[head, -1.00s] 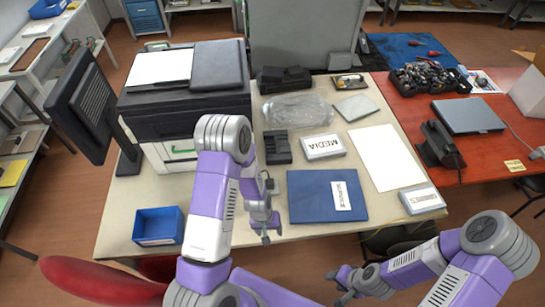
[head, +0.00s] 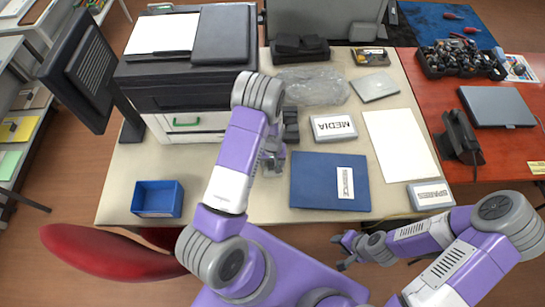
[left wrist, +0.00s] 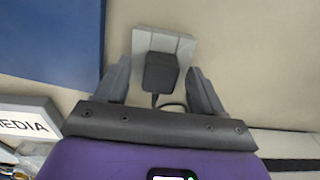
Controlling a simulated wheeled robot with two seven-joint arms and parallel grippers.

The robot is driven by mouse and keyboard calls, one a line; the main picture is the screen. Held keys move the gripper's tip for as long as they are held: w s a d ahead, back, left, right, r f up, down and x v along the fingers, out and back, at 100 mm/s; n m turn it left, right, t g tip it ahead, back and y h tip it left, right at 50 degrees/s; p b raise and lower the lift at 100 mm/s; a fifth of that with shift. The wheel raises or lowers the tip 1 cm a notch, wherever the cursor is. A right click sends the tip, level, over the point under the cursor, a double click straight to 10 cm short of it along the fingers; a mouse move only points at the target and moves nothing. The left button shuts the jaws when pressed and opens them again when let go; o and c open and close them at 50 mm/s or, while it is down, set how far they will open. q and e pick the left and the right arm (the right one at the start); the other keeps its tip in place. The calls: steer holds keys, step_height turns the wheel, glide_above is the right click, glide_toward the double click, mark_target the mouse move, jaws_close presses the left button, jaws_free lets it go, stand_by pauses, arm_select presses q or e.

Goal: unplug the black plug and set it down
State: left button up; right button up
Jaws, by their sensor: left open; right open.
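The black plug (left wrist: 161,73) shows in the left wrist view, seated on a pale grey socket block (left wrist: 185,48). A thin black cord (left wrist: 172,105) leaves the plug on the side toward my gripper. My left gripper (left wrist: 160,76) is open, with one finger on each side of the plug; I cannot tell if either touches it. My right gripper (head: 343,250) is open and empty, off the table's front edge.
A printer (head: 185,96) and a blue bin (head: 136,200) stand to the left. A black device (head: 291,131) is just beyond my left gripper. A MEDIA box (head: 333,127), white sheet (head: 402,150) and small box (head: 430,195) lie to the right. The front-left tabletop is mostly clear.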

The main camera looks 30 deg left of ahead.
arm_select(q)
steer(key=shift+f, duration=0.45)
steer(key=shift+c, duration=0.5)
steer(key=c, duration=0.9)
steer(key=shift+o, duration=1.4)
steer(key=shift+c, duration=1.3)
steer(key=shift+r+p, duration=1.2)
steer(key=shift+r, duration=0.65)
steer(key=shift+r+p, duration=1.25)
steer(key=shift+r, duration=0.7)
